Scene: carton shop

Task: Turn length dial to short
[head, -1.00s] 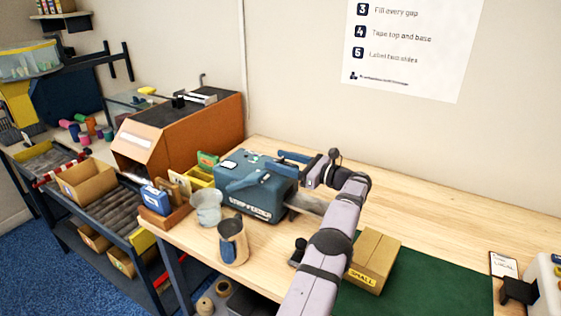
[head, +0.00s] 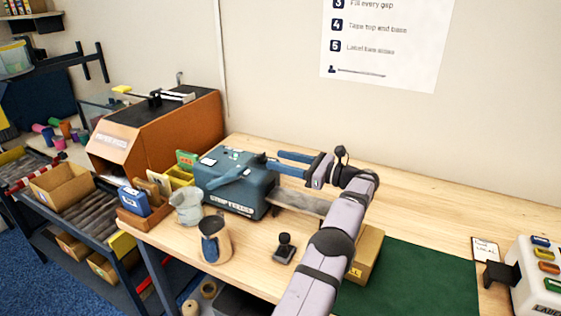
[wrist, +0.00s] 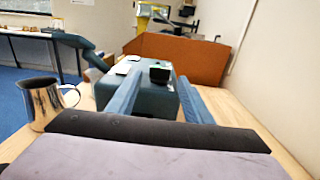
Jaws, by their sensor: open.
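The teal strip machine (head: 240,190) stands on the wooden bench, with lettering on its front and a teal lever on its side. In the wrist view, its top (wrist: 152,84) carries a black knob (wrist: 160,73), which looks like the length dial, and pale labels. I cannot read the dial's setting or markings. My gripper (head: 270,161) is open and empty, its blue fingers by the machine's back right edge. In the wrist view my gripper (wrist: 159,82) has one finger each side of the view of the machine, apart from the knob.
A metal jug (head: 215,241), a grey pitcher (head: 187,207) and a black stamp (head: 285,249) stand on the bench. An orange-brown machine (head: 165,135) is behind left. A carton (head: 368,255) is partly behind my arm, beside a green mat (head: 420,282). The back right bench is clear.

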